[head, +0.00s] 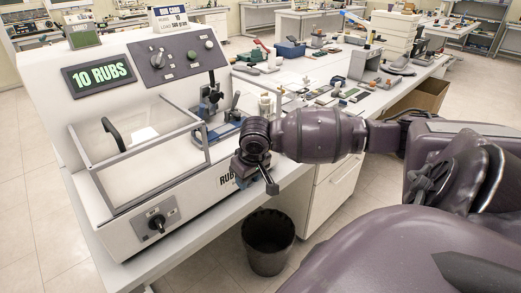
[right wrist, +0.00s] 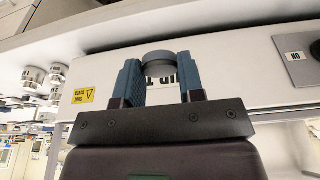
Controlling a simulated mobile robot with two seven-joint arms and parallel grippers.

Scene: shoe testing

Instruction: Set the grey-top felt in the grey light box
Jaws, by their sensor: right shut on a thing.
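My right gripper (head: 258,174) is just in front of the rub tester's front panel, pointing down beside the bench edge. In the right wrist view its two blue fingers (right wrist: 158,78) are shut on a round grey piece (right wrist: 157,59), held at the fingertips. The piece looks like the grey-top felt, but most of it is hidden and I cannot be sure. In the head view the gripper hides it. A grey box (head: 364,64) stands on the bench farther back; I cannot tell whether it is the light box. My left gripper is not in view.
The white rub tester (head: 190,178) with its "10 RUBS" display (head: 99,75) and clear guard (head: 140,140) fills the left. Small tools crowd the bench behind my right arm. A dark bin (head: 268,243) stands on the floor below. White jars (right wrist: 32,78) show in the wrist view.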

